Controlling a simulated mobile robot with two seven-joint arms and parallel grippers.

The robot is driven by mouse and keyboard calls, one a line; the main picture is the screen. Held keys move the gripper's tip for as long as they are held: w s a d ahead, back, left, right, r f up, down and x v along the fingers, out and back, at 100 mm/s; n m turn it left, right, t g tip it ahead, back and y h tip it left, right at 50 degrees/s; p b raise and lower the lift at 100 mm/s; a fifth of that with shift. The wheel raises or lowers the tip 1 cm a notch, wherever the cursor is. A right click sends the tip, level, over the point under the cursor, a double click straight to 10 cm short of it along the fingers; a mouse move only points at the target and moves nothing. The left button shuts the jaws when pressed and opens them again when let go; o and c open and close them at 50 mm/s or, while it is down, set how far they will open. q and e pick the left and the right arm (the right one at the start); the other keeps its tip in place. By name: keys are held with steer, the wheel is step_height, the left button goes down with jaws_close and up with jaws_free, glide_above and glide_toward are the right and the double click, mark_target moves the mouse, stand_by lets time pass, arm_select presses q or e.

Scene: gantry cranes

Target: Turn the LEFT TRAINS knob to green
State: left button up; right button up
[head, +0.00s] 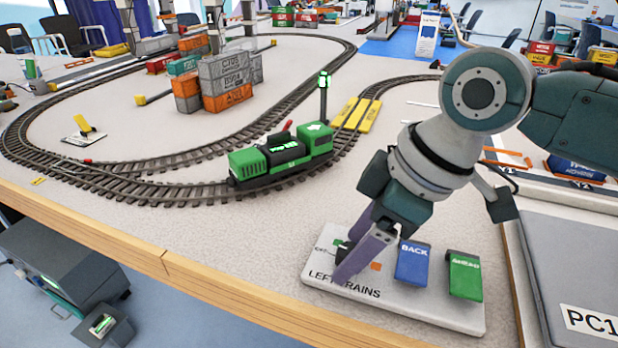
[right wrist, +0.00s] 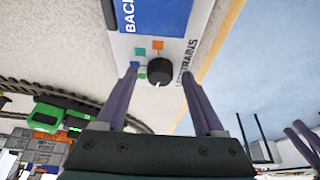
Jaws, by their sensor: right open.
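The LEFT TRAINS panel (head: 420,306) is a white plate near the table's front edge. Its black knob (right wrist: 160,71) sits between my right gripper's purple fingers in the right wrist view, with a gap on each side. A pale mark shows at the knob's lower edge there. An orange square (right wrist: 157,45) and a teal square (right wrist: 141,52) lie beside the knob. In the head view the fingers mostly hide the knob. My right gripper (head: 360,258) is open, low over the panel. My left gripper's purple fingers (right wrist: 303,143) show apart at the right wrist view's edge.
A blue BACK switch (head: 412,264) and a green switch (head: 464,276) stand on the panel right of the knob. A green train (head: 281,157) stands on the track behind. A grey PC1 panel (head: 572,265) lies at right.

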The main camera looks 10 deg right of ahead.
jaws_close()
stand_by(0.6)
